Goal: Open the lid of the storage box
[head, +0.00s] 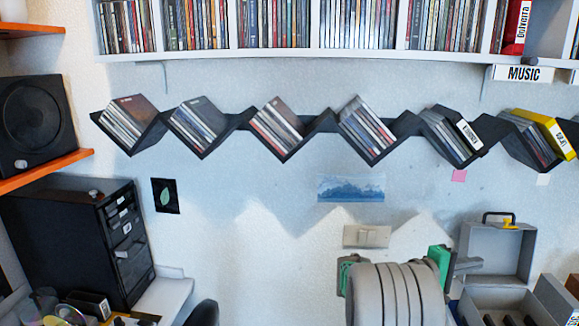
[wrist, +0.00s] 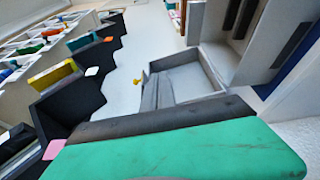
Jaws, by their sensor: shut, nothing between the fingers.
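The grey storage box (head: 491,297) is at the lower right in the head view. Its lid (head: 497,246) stands raised at the back against the wall side, with a black handle and a yellow latch (head: 508,224) at its top. Dark items show inside the box. The lid (wrist: 190,78) and box interior (wrist: 238,22) also show sideways in the wrist view. My gripper (head: 468,265) is shut and empty, close in front of the lid's lower left side; I cannot tell whether it touches. Its green part (wrist: 180,155) fills the lower wrist view.
A zigzag black shelf (head: 238,122) with discs runs along the wall above. A white shelf (head: 330,54) of discs is higher up. A black drawer cabinet (head: 70,235) and a speaker (head: 35,120) stand at left. The wall between the cabinet and my arm is mostly bare.

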